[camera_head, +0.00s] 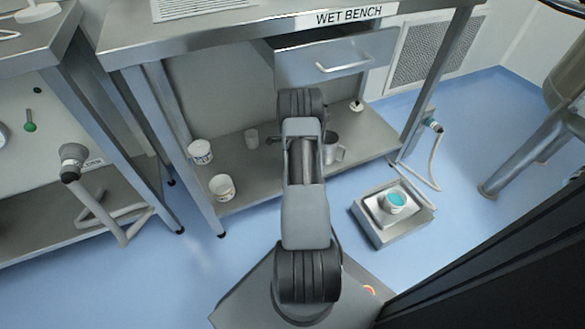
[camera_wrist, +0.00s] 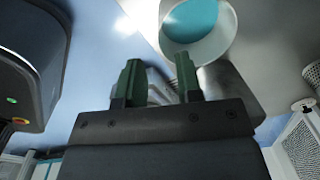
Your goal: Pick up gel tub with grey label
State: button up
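An open white tub with teal gel (camera_head: 396,200) sits upright on a small scale on the floor at right in the head view. A white tub with teal contents (camera_wrist: 193,50) also shows at the top of the wrist view, past the fingertips; it looks like the same one. Its label colour cannot be told. My gripper (camera_wrist: 158,60) is open, with its green fingers apart and nothing between them. The tub lies beyond the fingers, nearer the right one. In the head view my arm hides the gripper.
The scale (camera_head: 380,232) stands on blue floor beside the wet bench (camera_head: 240,35). Two white tubs (camera_head: 200,151) (camera_head: 222,187), a small cup (camera_head: 251,138) and a metal jug (camera_head: 333,149) stand on the lower shelf. The bench drawer (camera_head: 336,60) protrudes above my arm. A hose (camera_head: 436,160) hangs near the scale.

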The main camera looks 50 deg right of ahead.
notch_tip(320, 180, down, 4)
jog(key=shift+d+f+b, duration=0.15)
jog(key=shift+b, duration=0.5)
jog(key=shift+s+d+f+b, duration=0.1)
jog(key=shift+f+b, duration=0.75)
jog(key=shift+f, duration=0.45)
jog(key=shift+s+f+b, duration=0.1)
jog(key=shift+f+b, duration=0.7)
jog(key=shift+f, duration=0.5)
grip_shut()
